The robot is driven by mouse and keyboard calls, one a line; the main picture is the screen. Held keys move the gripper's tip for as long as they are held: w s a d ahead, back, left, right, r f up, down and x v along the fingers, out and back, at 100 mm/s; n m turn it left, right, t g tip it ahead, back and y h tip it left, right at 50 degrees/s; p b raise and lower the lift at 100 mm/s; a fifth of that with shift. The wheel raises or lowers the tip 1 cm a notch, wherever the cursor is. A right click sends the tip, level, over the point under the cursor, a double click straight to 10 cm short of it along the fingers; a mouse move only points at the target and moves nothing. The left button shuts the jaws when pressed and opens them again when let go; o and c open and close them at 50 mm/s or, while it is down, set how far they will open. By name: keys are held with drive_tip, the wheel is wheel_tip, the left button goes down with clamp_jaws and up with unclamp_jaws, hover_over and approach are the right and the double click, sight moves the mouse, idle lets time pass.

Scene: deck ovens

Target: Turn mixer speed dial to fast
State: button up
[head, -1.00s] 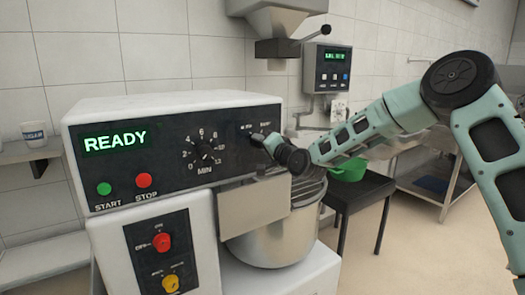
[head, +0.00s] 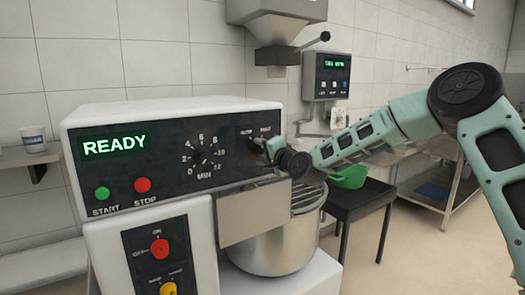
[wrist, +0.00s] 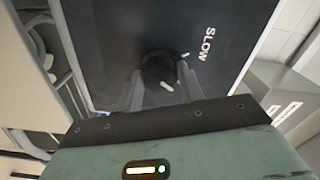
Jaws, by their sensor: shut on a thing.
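The mixer (head: 255,196) has a dark control panel whose display reads READY. The speed dial (wrist: 158,70) is a dark round knob with a short white mark, seen in the wrist view with the word SLOW beside it. My gripper (head: 264,147) is at the right end of the panel, just below two small labels. In the wrist view my gripper (wrist: 161,90) has one finger on each side of the dial and is shut on it. In the head view the gripper and wrist hide the dial. The second label is not visible in the wrist view.
The panel also carries a minute timer (head: 205,158), a green start button (head: 102,193) and a red stop button (head: 142,185). A steel bowl (head: 275,245) sits under the mixer head. A green bowl (head: 348,178) stands on a dark table (head: 365,200) to the right.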

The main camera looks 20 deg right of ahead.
drive_tip(key=o, duration=1)
drive_tip(key=b+v, duration=0.2)
drive_tip(key=v, duration=1.5)
drive_tip(key=shift+s, duration=0.2)
drive_tip(key=shift+d, duration=0.1)
drive_tip(key=s+a+f+n+g+p, duration=0.2)
drive_tip(key=s+a+f+n+g, duration=0.8)
drive_tip(key=s+a, duration=0.45)
drive_tip(key=s+d+n+g+h+p, duration=0.2)
drive_tip(key=s+n+g+h, duration=0.3)
drive_tip(key=s, duration=1.7)
drive_tip(key=n+g, duration=0.2)
drive_tip(key=n, duration=0.1)
drive_tip(key=shift+s+d+r, duration=0.35)
drive_tip(key=shift+s+d, duration=0.05)
